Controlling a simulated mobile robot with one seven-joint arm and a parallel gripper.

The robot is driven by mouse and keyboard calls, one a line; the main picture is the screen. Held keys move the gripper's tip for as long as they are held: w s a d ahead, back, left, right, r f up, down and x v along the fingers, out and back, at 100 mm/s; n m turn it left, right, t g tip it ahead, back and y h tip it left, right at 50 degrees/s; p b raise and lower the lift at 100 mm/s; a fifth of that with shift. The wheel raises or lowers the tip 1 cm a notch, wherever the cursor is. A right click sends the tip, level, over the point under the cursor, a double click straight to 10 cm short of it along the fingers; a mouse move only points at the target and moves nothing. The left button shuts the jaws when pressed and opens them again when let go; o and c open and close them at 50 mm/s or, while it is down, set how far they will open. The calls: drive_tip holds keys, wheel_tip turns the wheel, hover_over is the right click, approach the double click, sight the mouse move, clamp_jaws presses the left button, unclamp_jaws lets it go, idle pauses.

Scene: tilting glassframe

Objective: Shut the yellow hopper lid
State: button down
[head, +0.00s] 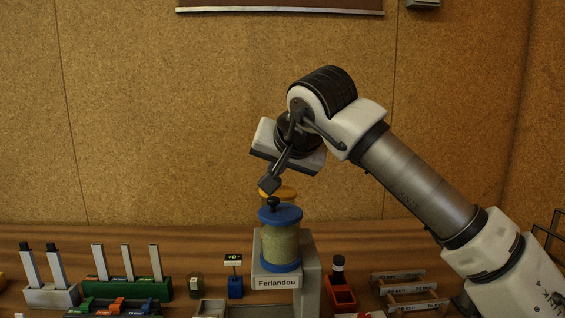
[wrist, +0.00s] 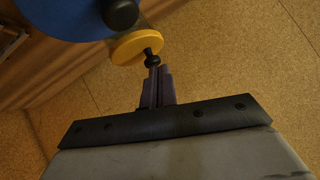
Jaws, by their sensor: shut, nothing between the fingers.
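My gripper (head: 268,185) is shut and empty.
A blue lid (head: 291,213) with a black knob sits on a jar (head: 281,243) in front, on the grey "Ferlandou" stand (head: 309,272). Racks and blocks line the bench to the left, including a green rack (head: 152,290). A red holder (head: 341,294) stands to the right.

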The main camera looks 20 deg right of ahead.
drive_tip(key=shift+w+a+f, duration=0.1)
drive_tip(key=shift+a+f, duration=0.3)
idle(0.5)
